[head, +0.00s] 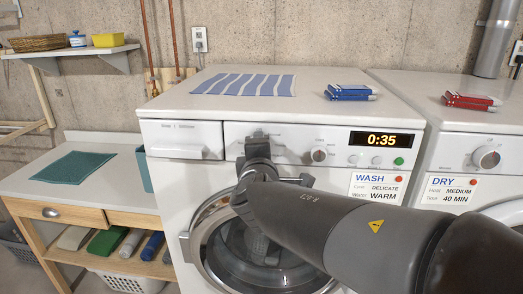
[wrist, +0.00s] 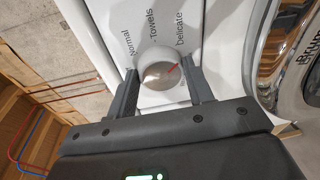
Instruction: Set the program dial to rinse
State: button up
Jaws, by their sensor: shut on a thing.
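The washer's program dial (wrist: 153,73) is a round pale knob with a red pointer mark, seen in the wrist view. Around it are the labels Normal, Towels and Delicate, and one partly hidden label starting with "R". The red mark points to the upper right, toward Delicate. My gripper (wrist: 161,69) is shut on the dial, one finger on each side. In the head view my gripper (head: 257,148) is against the front of the washer (head: 182,165) and hides the dial.
A second washer knob (head: 319,154), a display reading 0:35 (head: 388,140) and a green button (head: 398,161) are to the right. A card (head: 377,187) reads WASH, Delicate, Warm. The dryer (head: 450,137) stands at the right. The round door (head: 215,240) is below my gripper.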

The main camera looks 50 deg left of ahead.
jog(key=shift+f+m+t+y, duration=0.2)
jog(key=shift+m+t+y, duration=0.05)
jog(key=shift+m, duration=2.5)
jog(key=shift+f+m+t+y, duration=0.2)
jog(key=shift+m+t, duration=0.1)
jog(key=shift+m, duration=2.4)
jog(key=shift+f+m+t+y, duration=0.15)
jog(key=shift+m+t+y, duration=0.1)
jog(key=shift+m, duration=2.5)
jog(key=o, duration=1)
jog(key=shift+r, duration=0.1)
jog(key=v, duration=1)
jog(key=shift+s+d, duration=0.25)
jog(key=shift+s, duration=0.05)
